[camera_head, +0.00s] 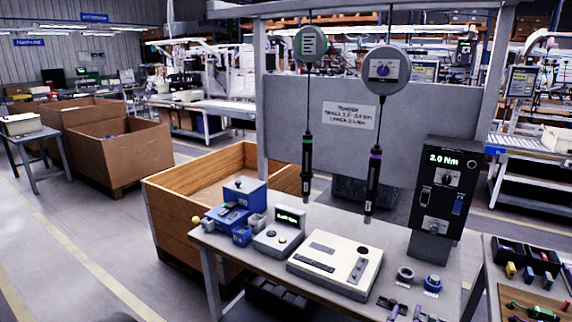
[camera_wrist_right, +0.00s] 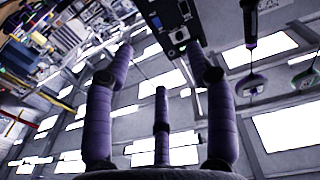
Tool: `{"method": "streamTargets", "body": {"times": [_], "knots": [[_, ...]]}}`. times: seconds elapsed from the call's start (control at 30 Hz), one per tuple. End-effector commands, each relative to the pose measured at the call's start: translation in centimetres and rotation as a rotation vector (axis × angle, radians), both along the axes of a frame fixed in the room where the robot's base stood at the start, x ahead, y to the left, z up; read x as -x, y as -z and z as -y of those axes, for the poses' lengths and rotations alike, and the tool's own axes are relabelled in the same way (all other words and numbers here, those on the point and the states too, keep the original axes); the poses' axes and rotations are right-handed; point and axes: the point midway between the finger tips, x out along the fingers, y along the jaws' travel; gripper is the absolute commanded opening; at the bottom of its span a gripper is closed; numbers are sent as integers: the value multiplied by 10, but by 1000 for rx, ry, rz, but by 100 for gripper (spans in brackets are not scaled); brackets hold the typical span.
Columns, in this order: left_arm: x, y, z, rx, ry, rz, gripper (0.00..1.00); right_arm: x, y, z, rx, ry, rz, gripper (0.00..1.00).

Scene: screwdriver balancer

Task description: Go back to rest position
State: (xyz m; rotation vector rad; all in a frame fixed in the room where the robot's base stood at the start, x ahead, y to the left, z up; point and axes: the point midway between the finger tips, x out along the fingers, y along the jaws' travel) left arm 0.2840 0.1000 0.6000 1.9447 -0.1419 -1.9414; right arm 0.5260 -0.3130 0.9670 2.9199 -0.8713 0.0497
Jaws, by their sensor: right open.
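My right gripper (camera_wrist_right: 161,62) shows in the right wrist view with its purple fingers spread apart and nothing between them. In the head view, small dark purplish shapes sit at the bottom edge; I cannot tell if they are its fingertips. My left gripper is not in view. A green-marked screwdriver (camera_head: 307,166) and a purple-marked screwdriver (camera_head: 373,180) hang upright from round balancers (camera_head: 310,43) and (camera_head: 383,70), clear of both grippers. A black controller (camera_head: 440,190) reading 2.0 Nm stands at the bench's right; it also shows in the right wrist view (camera_wrist_right: 172,22).
The workbench (camera_head: 225,246) carries a white fixture box (camera_head: 335,265), a small display unit (camera_head: 279,238), blue bins (camera_head: 232,215) and two round parts. A wooden crate (camera_head: 175,205) stands behind left. A side table with tools is at right. The left floor is clear.

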Motion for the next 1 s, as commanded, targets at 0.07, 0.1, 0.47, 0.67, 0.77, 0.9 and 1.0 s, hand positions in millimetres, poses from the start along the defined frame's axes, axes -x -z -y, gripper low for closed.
{"method": "streamTargets", "body": {"times": [0.07,0.1,0.47,0.67,0.77,0.9,1.0], "knots": [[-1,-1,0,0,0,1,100,-2,9,-3,-16,-19,-23,55],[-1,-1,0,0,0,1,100,-4,14,-6,-26,-31,-36,55],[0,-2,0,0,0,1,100,-11,77,-34,-147,-156,-198,55],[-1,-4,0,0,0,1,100,-4,138,-63,-273,-258,-367,55],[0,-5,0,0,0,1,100,10,182,-87,-369,-323,-497,55],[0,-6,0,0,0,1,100,47,244,-123,-518,-402,-709,55],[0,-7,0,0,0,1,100,82,282,-147,-624,-443,-865,55]]}}
